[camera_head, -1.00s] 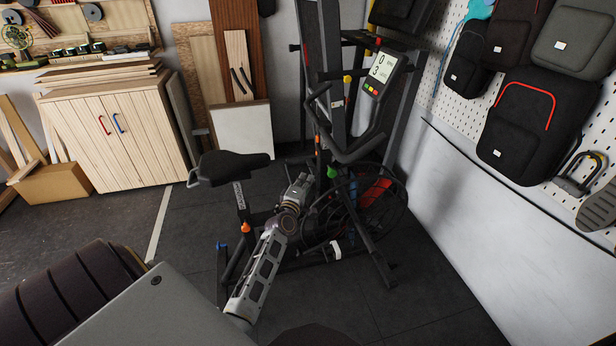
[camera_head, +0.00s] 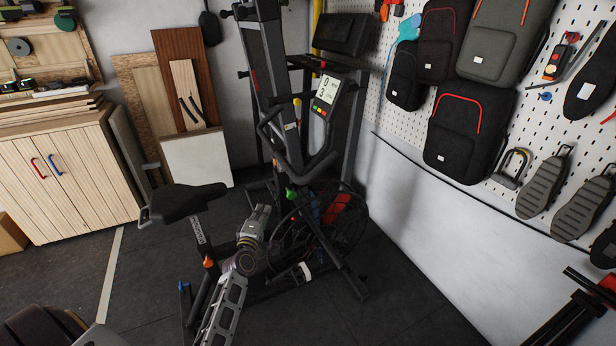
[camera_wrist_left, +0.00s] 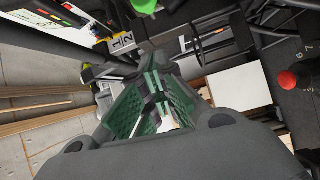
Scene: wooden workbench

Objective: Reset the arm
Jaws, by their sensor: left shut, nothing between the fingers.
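My left gripper (camera_head: 262,212) is at the end of my left arm, which comes up from the bottom of the head view. It is in front of the black exercise bike (camera_head: 275,140), overlapping its lower frame in the picture; I cannot tell whether they touch. In the left wrist view the green-padded fingers (camera_wrist_left: 155,98) are together and hold nothing. My right gripper does not show in either view.
A wooden cabinet (camera_head: 75,180) stands at the left, with boards (camera_head: 190,95) leaning beside it. A pegboard at the right holds backpacks (camera_head: 470,130) and shoes (camera_head: 545,185). Dark floor (camera_head: 400,310) is clear in front of the bike.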

